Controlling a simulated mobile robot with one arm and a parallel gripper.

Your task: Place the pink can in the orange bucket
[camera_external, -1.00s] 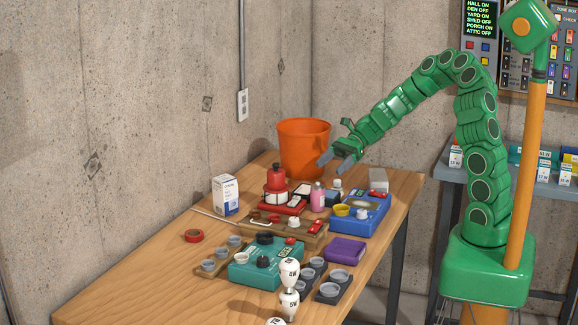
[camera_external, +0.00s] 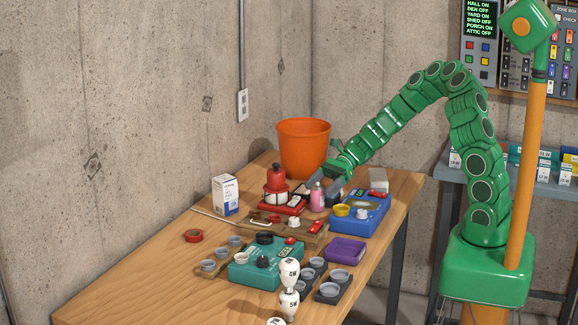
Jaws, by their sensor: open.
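The pink can (camera_external: 317,198) stands upright on the workbench, between the red tray and the blue case. It has a pale top. The orange bucket (camera_external: 303,148) stands upright at the back of the bench, behind the can; the bottom of its inside is hidden. My gripper (camera_external: 325,187) is open and points down at the can, with one finger on each side of its upper part in the picture. I cannot tell whether either finger touches the can.
The red tray (camera_external: 294,208) with a red-topped jar (camera_external: 276,180) is left of the can. The blue case (camera_external: 359,214) is close on its right. A purple tray (camera_external: 345,250) and teal box (camera_external: 266,266) lie in front. The bench's left front is clear.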

